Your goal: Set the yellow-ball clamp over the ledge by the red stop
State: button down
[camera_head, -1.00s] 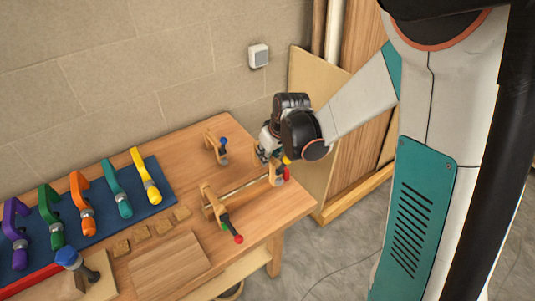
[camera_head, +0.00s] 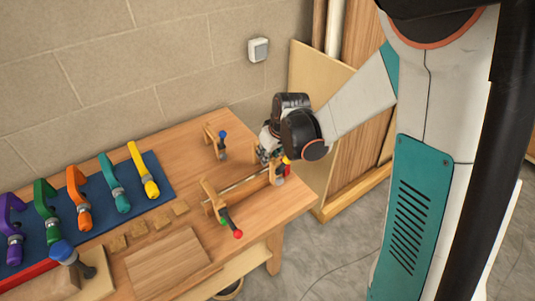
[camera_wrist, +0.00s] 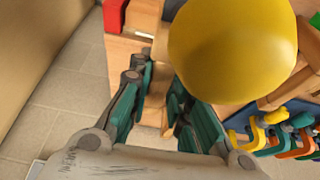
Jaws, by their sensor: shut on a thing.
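My gripper (camera_head: 266,153) is over the far right part of the bench, its fingers closed around the yellow-ball clamp. The clamp's yellow ball (camera_wrist: 232,45) fills the upper middle of the wrist view; it also shows as a small spot in the head view (camera_head: 286,160). The ball hides much of the clamp's wooden body. The red stop (camera_head: 287,170) is just below the ball in the head view, near the right end of the ledge (camera_head: 242,184). Red also shows at the top left of the wrist view (camera_wrist: 115,15). I cannot tell whether the clamp touches the ledge.
A red-ball wooden clamp (camera_head: 212,200) stands at the ledge's left end. A blue-ball wooden clamp (camera_head: 210,138) stands behind. Several coloured clamps lie on a blue mat (camera_head: 157,165) at left. Small wood blocks (camera_head: 138,229) and a board (camera_head: 165,262) lie in front.

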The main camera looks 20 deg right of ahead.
jog(key=shift+f, duration=0.25)
jog(key=shift+f+b, duration=1.6)
jog(key=shift+b, duration=0.05)
jog(key=shift+s+f+b, duration=0.1)
jog(key=shift+f+b, duration=0.1)
jog(key=shift+b, duration=0.1)
dwell(0.4)
jog(key=c, duration=1.4)
grip_release()
jog(key=shift+r, duration=0.1)
jog(key=v, duration=1.2)
jog(key=shift+s, duration=0.1)
